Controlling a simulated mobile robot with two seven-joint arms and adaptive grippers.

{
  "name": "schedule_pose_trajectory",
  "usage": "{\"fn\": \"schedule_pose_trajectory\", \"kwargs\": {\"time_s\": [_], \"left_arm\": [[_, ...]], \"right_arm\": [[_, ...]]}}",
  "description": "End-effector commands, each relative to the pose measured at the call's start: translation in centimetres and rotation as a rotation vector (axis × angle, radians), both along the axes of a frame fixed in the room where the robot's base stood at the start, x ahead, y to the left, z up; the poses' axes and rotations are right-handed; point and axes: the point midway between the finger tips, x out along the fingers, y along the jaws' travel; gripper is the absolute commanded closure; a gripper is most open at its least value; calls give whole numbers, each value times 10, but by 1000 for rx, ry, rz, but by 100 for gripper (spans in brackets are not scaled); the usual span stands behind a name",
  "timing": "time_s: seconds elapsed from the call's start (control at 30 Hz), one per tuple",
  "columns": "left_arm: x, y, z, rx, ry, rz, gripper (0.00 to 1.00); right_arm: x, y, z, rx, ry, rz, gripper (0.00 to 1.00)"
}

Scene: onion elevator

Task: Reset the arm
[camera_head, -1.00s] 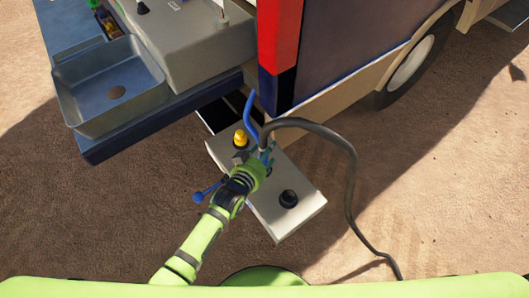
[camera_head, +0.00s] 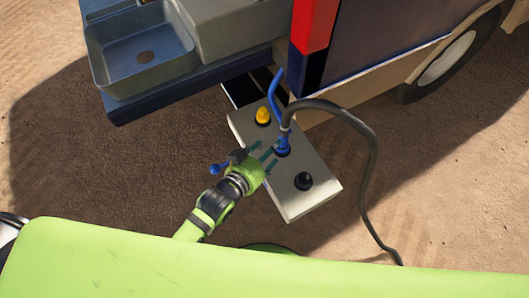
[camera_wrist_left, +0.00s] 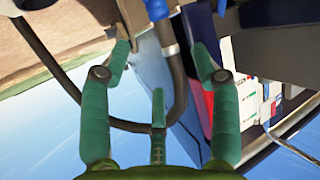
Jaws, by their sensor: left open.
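My left gripper (camera_head: 269,157) reaches from the bottom toward the light-coloured box (camera_head: 315,204). Its green fingers are open and empty, just short of the blue connector (camera_head: 282,146) in the middle of the box. In the left wrist view the open fingers (camera_wrist_left: 163,55) are spread wide. The dark hose (camera_wrist_left: 179,85) passes beyond them, and part of something blue (camera_wrist_left: 157,9) shows at the top edge. In the head view the hose (camera_head: 370,150) rises from the connector and loops right to the ground. My right gripper is not in view.
A yellow knob (camera_head: 263,115) and a black knob (camera_head: 303,181) stand on the box. A blue lever (camera_head: 277,84) rises behind it. A grey sink (camera_head: 112,68) on a blue ledge and a vehicle (camera_head: 395,45) are beyond. Bare ground lies left and right.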

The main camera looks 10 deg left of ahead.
Motion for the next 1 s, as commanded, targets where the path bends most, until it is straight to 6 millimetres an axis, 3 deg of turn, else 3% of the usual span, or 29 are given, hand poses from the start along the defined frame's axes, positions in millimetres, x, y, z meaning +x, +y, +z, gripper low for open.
{"fn": "schedule_pose_trajectory", "kwargs": {"time_s": [0.27,0.37,0.47,0.57,0.67,0.8,0.9,1.0], "left_arm": [[-13,6,6,1,0,0,38],[-14,10,-6,14,20,4,38],[-20,21,-44,54,85,19,38],[-36,42,-104,120,193,43,38],[-65,70,-170,193,326,69,38],[-124,109,-250,283,517,100,38],[-179,135,-296,340,659,117,38],[-235,156,-329,384,790,129,38]], "right_arm": [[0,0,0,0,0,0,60],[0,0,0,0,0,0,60],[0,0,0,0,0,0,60],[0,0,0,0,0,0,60],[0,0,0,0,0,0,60],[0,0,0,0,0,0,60],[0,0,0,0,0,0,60],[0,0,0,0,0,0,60]]}}
